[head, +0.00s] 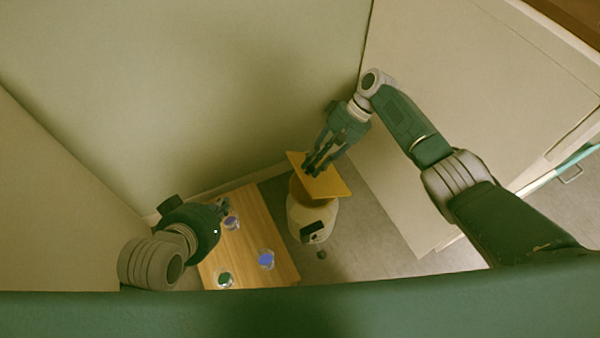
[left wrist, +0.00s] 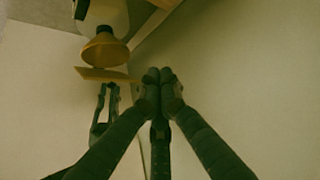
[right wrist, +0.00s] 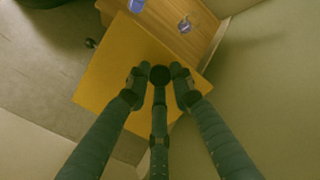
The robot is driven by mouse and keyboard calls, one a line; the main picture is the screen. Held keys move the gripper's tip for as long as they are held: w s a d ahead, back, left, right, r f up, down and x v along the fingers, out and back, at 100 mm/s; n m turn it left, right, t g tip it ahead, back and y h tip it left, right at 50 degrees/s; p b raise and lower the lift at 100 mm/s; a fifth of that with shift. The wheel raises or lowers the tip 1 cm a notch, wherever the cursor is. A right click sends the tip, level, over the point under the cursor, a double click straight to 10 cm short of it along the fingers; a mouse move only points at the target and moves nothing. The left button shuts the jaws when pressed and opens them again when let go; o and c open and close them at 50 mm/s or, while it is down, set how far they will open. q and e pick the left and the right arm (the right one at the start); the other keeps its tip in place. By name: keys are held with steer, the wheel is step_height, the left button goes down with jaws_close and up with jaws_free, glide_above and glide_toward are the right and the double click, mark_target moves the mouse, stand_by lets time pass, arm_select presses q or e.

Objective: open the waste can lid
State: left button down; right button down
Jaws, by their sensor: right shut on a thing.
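The waste can (head: 311,222) is a whitish rounded can with a dark panel, standing on the floor in the middle of the head view. A flat square yellow-orange lid (head: 332,184) sits tilted over its brown-orange round top. In the left wrist view the lid (left wrist: 95,74) lies close to the orange top (left wrist: 104,52); I cannot tell whether they touch. My right gripper (head: 314,172) is shut on the lid, and its fingers show against the lid's face in the right wrist view (right wrist: 159,78). My left gripper (left wrist: 160,78) has its fingertips together, empty, away from the can.
A wooden table (head: 247,235) stands left of the can, below my left arm. Several small jars stand on it, including a purple one (head: 265,259) and a green one (head: 224,279). Plain walls close in behind and at the sides. Grey floor (head: 375,235) is free right of the can.

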arm_select(q)
steer(key=w+d+f+n+g+h, duration=0.1)
steer(key=w+d+f+n+g, duration=0.1)
steer(key=w+d+f+n, duration=0.2)
steer(key=w+d+f+n+g+h, duration=0.1)
steer(key=w+d+f+n, duration=0.3)
steer(key=n, duration=0.7)
steer(key=w+d+f+n+g+h, duration=0.2)
steer(key=w+d+f+n+g, duration=0.1)
steer(key=d+n, duration=0.4)
steer(key=shift+w+d+f, duration=0.4)
steer(key=shift+w+d, duration=0.1)
steer(key=shift+w, duration=0.1)
steer(key=shift+w+d+r+n, duration=0.1)
steer(key=shift+d+r+n, duration=0.2)
steer(key=shift+r, duration=0.2)
